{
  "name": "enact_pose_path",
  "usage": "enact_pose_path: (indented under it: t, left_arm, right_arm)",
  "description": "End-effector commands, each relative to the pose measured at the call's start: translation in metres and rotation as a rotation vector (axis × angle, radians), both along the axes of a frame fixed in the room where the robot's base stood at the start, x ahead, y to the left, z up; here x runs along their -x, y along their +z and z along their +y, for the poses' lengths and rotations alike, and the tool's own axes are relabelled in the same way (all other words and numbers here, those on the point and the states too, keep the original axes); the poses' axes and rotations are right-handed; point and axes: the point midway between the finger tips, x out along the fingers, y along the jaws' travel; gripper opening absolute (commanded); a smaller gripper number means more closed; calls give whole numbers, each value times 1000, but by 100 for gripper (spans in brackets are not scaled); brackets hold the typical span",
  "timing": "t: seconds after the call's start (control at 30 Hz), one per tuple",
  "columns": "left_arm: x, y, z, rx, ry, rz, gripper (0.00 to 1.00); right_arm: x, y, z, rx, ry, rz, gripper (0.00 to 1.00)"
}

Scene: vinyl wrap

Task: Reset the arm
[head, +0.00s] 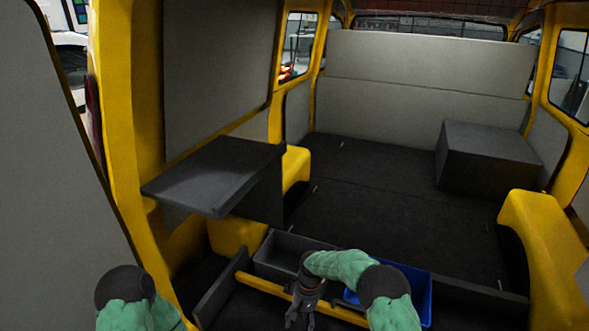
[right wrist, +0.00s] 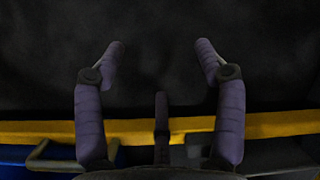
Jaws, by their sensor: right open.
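My right arm (head: 345,266), in a green cover, bends over the bins at the van's opening. Its gripper (head: 300,316) points down at the bottom of the head view, just in front of the yellow sill. In the right wrist view the right gripper (right wrist: 160,46) has its two fingers spread wide, with nothing between them but a dark surface beyond. My left arm (head: 135,303) shows only as a green and black piece at the lower left. The left gripper is out of view.
A grey bin (head: 270,262) and a blue bin (head: 420,290) stand behind the yellow sill (head: 262,284), close to my right arm. A dark shelf (head: 215,172) juts out at the left. A dark box (head: 487,160) sits at the back right. The van floor (head: 385,205) between is clear.

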Motion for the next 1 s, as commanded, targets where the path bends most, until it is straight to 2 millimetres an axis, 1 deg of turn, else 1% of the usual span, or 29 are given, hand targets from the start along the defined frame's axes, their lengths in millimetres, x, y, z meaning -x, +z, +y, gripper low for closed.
enact_pose_path:
  t: [0.03,0.1,0.17,0.2,0.27,0.4,0.53,0.67,0.8,0.9,1.0]
  left_arm:
    - [0,0,0,0,0,0,40]
    - [0,0,0,0,0,0,40]
    - [0,0,0,0,0,0,40]
    - [0,0,0,0,0,0,40]
    - [0,0,0,0,0,0,40]
    - [0,0,0,0,0,0,40]
    - [0,0,0,0,0,0,40]
    - [0,0,0,0,0,0,40]
    - [0,0,0,0,0,0,40]
    - [0,0,0,0,0,0,40]
    - [0,0,0,0,0,0,40]
  right_arm:
    - [13,-14,-6,-18,-15,-4,71]
    - [30,-32,-11,-46,-36,-18,71]
    - [45,-45,-16,-70,-58,-33,71]
    - [57,-53,-19,-83,-73,-43,71]
    - [74,-64,-24,-101,-96,-58,71]
    - [117,-82,-35,-136,-154,-96,71]
    - [154,-90,-44,-155,-207,-130,71]
    - [190,-91,-53,-164,-256,-160,71]
    - [229,-87,-62,-163,-307,-192,71]
    - [253,-81,-69,-159,-340,-216,71]
    - [271,-76,-74,-152,-363,-232,71]
